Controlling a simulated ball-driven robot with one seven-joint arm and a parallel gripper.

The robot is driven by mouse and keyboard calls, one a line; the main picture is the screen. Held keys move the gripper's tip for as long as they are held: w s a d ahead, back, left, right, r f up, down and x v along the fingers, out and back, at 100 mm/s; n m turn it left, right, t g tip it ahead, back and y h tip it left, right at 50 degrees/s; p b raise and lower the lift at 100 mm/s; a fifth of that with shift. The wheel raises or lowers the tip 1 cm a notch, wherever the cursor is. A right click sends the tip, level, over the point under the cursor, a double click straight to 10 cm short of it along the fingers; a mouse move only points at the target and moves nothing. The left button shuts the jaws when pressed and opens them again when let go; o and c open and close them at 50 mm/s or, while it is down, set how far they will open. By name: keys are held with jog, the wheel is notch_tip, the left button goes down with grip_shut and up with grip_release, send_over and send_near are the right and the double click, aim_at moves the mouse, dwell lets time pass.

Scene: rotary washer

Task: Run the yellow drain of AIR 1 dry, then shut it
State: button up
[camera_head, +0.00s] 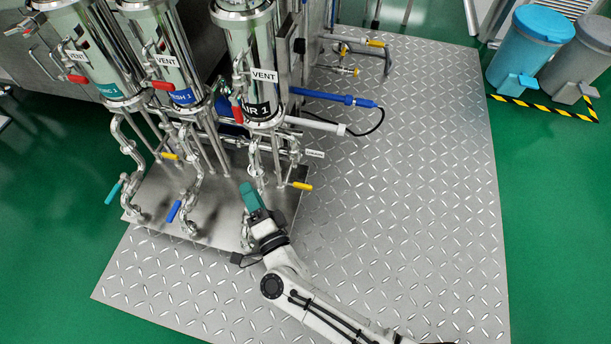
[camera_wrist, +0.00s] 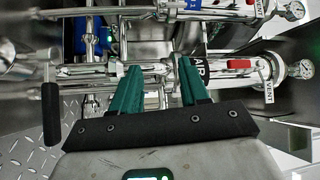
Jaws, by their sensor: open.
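The AIR 1 column (camera_head: 240,45) is a shiny vertical cylinder with a black label (camera_head: 257,110) at its lower end. A yellow drain handle (camera_head: 301,185) sticks out to the right from the pipework below it. My gripper (camera_head: 248,190) with green fingers is in front of the AIR 1 pipework, left of and near the yellow handle, apart from it. In the wrist view my gripper (camera_wrist: 158,66) is open, with no object clearly held and steel pipes beyond. The AIR label (camera_wrist: 200,70) shows there sideways. I cannot make out the yellow handle in the wrist view.
A dark handle (camera_wrist: 50,112) hangs at left in the wrist view. A red VENT handle (camera_head: 237,115) is on AIR 1. Teal (camera_head: 113,192) and blue (camera_head: 174,210) handles stand left. Yellow handles (camera_head: 376,43) are farther back. The tread-plate floor (camera_head: 420,200) to the right is clear.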

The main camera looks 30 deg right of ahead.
aim_at(303, 188)
jog(key=s+d+f+m+g+h, duration=0.1)
jog(key=m+h, duration=0.1)
jog(key=s+d+f+m+g+h+p, duration=0.1)
jog(key=m+h, duration=0.1)
jog(key=h, duration=0.1)
jog(key=s+d+f+m+g+h, duration=0.1)
jog(key=d+m+h, duration=0.1)
jog(key=m, duration=0.1)
jog(key=shift+s+d+h, duration=0.1)
jog(key=shift+h, duration=0.3)
jog(key=s+d+f+m+g+h, duration=0.2)
jog(key=s+d+m+g+h, duration=0.1)
jog(key=s+m+g+h, duration=0.1)
jog(key=b+x, duration=0.1)
jog(key=x, duration=0.9)
jog(key=shift+w+d, duration=0.1)
jog(key=shift+w, duration=0.05)
jog(key=shift+c, duration=0.3)
jog(key=shift+f, duration=0.1)
grip_shut()
